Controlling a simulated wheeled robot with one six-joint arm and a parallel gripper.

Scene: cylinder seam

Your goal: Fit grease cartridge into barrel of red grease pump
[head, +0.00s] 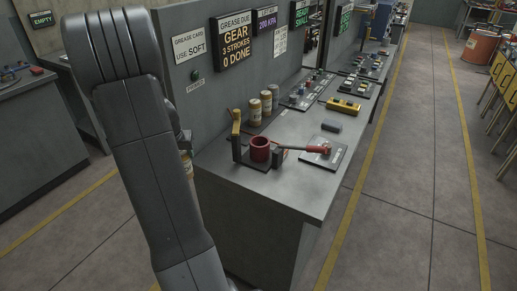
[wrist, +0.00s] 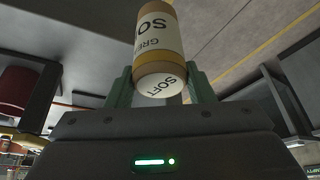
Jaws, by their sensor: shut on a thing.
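In the head view my arm hides most of the gripper, and a sliver of the cartridge (head: 187,163) shows beside the arm, left of the bench. The red grease pump's barrel (head: 260,152) stands on a dark base at the bench's near end, its open top facing up. The held cartridge is apart from the barrel. A dark red round shape at the left of the wrist view appears to be the barrel (wrist: 18,88).
Several tan cartridges (head: 254,111) stand behind the pump by the wall. A sign (head: 235,46) reads GEAR, 3 strokes, 0 done; a card (head: 189,47) reads use SOFT. A yellow block (head: 343,106) lies farther along the bench.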

